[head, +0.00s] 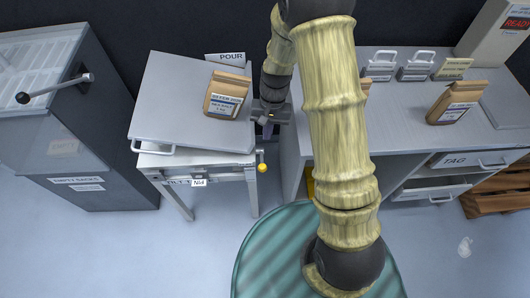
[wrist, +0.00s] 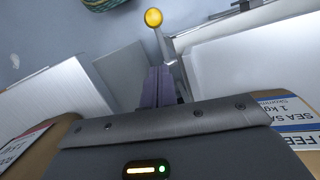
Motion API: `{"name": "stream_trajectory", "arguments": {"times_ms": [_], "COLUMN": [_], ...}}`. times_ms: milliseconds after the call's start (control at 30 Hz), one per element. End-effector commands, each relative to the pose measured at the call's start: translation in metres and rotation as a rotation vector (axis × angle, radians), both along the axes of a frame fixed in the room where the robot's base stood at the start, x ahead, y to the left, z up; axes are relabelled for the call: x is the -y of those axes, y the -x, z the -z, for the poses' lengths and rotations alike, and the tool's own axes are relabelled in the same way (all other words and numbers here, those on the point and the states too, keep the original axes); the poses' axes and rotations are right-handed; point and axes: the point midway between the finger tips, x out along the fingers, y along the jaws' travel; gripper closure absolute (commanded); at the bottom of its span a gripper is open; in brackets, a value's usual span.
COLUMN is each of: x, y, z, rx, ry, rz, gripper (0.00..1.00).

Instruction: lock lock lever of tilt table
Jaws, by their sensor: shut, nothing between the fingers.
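The lock lever (head: 262,167) has a yellow ball knob and sits at the right front corner of the tilt table (head: 175,110). The grey table top has a front handle and a brown paper bag (head: 222,106) on it. My gripper (head: 267,130) is beside the table's right edge, behind the lever in the head view, partly hidden by my arm. In the wrist view my gripper (wrist: 160,72) is shut and empty, its purple-grey fingertips close to the lever's stem, with the yellow knob (wrist: 153,17) beyond them. I cannot tell whether they touch the stem.
A counter (head: 400,115) with drawers stands close on the right, leaving a narrow gap. A grey hopper cabinet (head: 75,120) with a crank handle stands left. A POUR sign (head: 230,59) is behind the table.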

Motion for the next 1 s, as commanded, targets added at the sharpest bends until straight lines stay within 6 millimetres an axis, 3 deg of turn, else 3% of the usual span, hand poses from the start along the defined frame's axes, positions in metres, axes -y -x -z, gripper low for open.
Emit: {"name": "stream_trajectory", "arguments": {"times_ms": [233, 400, 1000], "x": [-0.004, -0.008, -0.012], "y": [0.009, 0.031, 0.039], "z": [0.044, 0.056, 0.063], "rx": [-0.005, -0.003, 0.005], "ry": [0.001, 0.002, 0.002], "rz": [0.003, 0.005, 0.000], "gripper": [1.00, 1.00, 1.00]}}
